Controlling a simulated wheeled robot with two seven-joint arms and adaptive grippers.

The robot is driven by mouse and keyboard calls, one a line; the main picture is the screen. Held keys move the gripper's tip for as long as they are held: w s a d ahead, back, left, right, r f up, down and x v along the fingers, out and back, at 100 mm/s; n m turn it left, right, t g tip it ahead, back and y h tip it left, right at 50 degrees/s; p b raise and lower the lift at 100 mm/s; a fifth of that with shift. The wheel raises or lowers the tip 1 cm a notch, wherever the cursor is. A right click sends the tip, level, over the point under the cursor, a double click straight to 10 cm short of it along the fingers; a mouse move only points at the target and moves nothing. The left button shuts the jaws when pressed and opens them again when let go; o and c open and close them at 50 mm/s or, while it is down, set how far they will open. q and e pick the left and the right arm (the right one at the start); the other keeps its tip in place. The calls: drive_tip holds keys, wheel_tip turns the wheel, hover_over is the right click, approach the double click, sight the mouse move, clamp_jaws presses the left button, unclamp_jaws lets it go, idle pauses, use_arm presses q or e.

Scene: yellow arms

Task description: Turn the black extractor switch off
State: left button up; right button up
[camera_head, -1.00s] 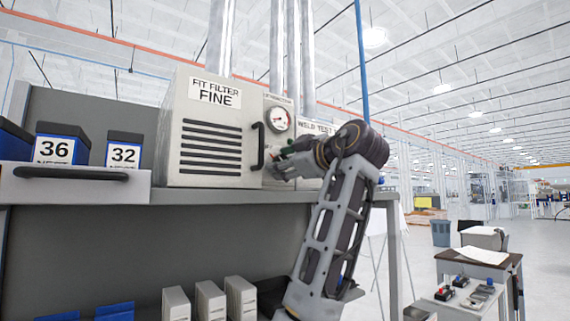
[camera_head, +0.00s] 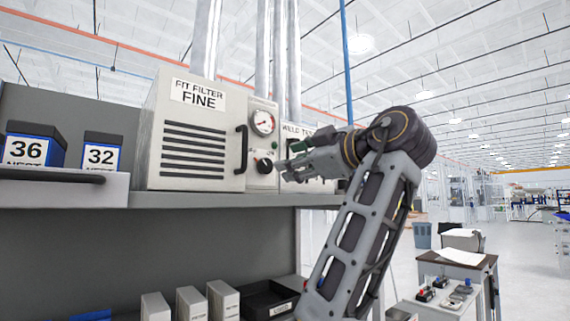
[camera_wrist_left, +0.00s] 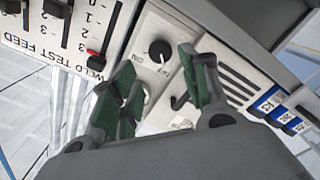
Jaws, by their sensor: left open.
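The black extractor switch (camera_head: 264,166) is a round knob on the pale panel below a dial gauge, right of the filter cabinet. It also shows in the left wrist view (camera_wrist_left: 159,52), with ON and OFF lettering beside it and a small white mark on it. Which label the mark meets is too small to tell. My left gripper (camera_head: 285,167) is just right of the knob in the head view. In the left wrist view its green-padded fingers (camera_wrist_left: 163,80) are spread and empty, apart from the knob. My right gripper is not in view.
The filter cabinet (camera_head: 196,135) has a black handle (camera_head: 242,149) close to the knob. A weld test feed panel (camera_wrist_left: 75,35) with slider slots is beside it. Blue-and-white boxes (camera_head: 101,152) stand left on the shelf (camera_head: 215,200). Free air lies right of my arm.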

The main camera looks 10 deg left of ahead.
use_arm(q)
drive_tip(key=shift+v, duration=0.95)
